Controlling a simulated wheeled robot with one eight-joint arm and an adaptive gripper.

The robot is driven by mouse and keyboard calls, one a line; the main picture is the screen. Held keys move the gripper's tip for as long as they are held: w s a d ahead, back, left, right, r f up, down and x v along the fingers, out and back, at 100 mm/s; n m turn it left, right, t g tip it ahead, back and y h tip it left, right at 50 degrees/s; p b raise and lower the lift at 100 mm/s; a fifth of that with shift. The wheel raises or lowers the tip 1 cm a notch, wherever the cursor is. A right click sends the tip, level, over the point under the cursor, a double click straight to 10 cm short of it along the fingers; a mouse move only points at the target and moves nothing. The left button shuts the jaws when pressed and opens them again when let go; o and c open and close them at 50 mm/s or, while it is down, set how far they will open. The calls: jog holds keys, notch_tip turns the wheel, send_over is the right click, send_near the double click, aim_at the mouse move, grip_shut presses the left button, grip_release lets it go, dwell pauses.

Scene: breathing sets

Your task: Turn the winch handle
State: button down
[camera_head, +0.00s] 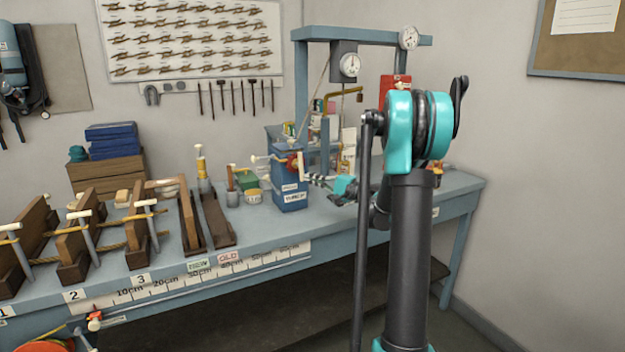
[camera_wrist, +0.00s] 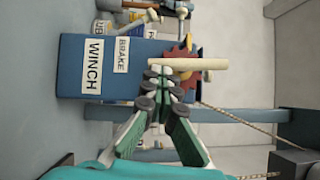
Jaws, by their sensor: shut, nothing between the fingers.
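The winch is a blue box labelled WINCH and BRAKE (camera_wrist: 70,67), standing on the bench in the head view (camera_head: 289,190). A red toothed wheel (camera_wrist: 182,52) is on its side. The winch handle, a cream bar (camera_wrist: 200,64), crosses just beyond my fingertips in the wrist view. In the head view the handle (camera_head: 301,165) stands roughly upright beside the box's right side. My gripper (camera_wrist: 160,74) is shut and empty, its tips at the handle; I cannot tell if they touch. It also shows in the head view (camera_head: 312,178), right of the winch.
A blue frame (camera_head: 362,36) with dials rises behind the winch, with a rope or chain (camera_wrist: 238,115) nearby. Wooden stands with ropes (camera_head: 135,225) fill the bench's left. Small containers (camera_head: 251,190) stand left of the winch.

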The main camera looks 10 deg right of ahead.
jog(key=shift+s+a+f+m+t+y, duration=0.15)
jog(key=shift+a+m+t, duration=0.15)
jog(key=shift+m, duration=0.2)
jog(key=shift+w+a+f+m+t+y, duration=0.15)
jog(key=shift+m+t, duration=0.15)
jog(key=shift+m, duration=0.2)
jog(key=shift+s+a+f+m+t, duration=0.1)
jog(key=shift+a+m+t, duration=0.1)
jog(key=shift+m+t, duration=0.3)
jog(key=shift+s+a+m+t, duration=0.1)
jog(key=shift+a+m+t, duration=0.1)
jog(key=shift+m, duration=0.5)
